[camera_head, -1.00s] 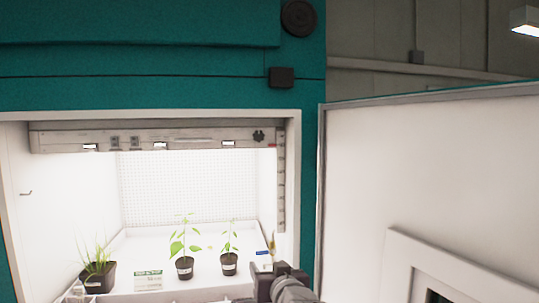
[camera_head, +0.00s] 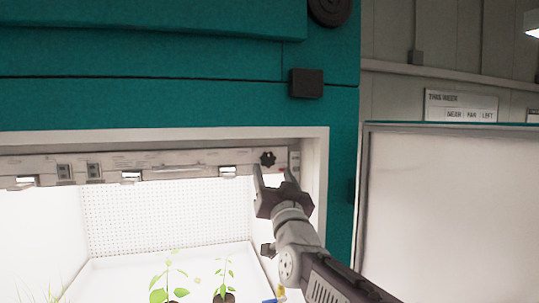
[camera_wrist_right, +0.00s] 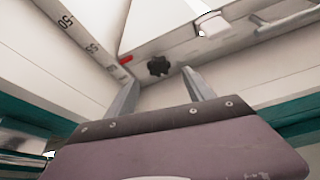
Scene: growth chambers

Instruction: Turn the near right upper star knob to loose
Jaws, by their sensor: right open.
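The black star knob (camera_head: 267,159) sits at the right end of the light bar (camera_head: 110,164), under the chamber's top edge. It also shows in the right wrist view (camera_wrist_right: 158,66), beyond and between the fingertips. My right gripper (camera_head: 274,172) is open and empty, just below and in front of the knob in the head view. In the right wrist view its two fingers (camera_wrist_right: 157,82) point toward the knob, which appears apart from them. A small red mark (camera_wrist_right: 126,59) is beside the knob. My left gripper is not in view.
The white chamber frame (camera_head: 318,150) borders the opening on the right. The open door (camera_head: 450,220) stands at the right. A numbered scale strip (camera_wrist_right: 80,40) runs near the knob.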

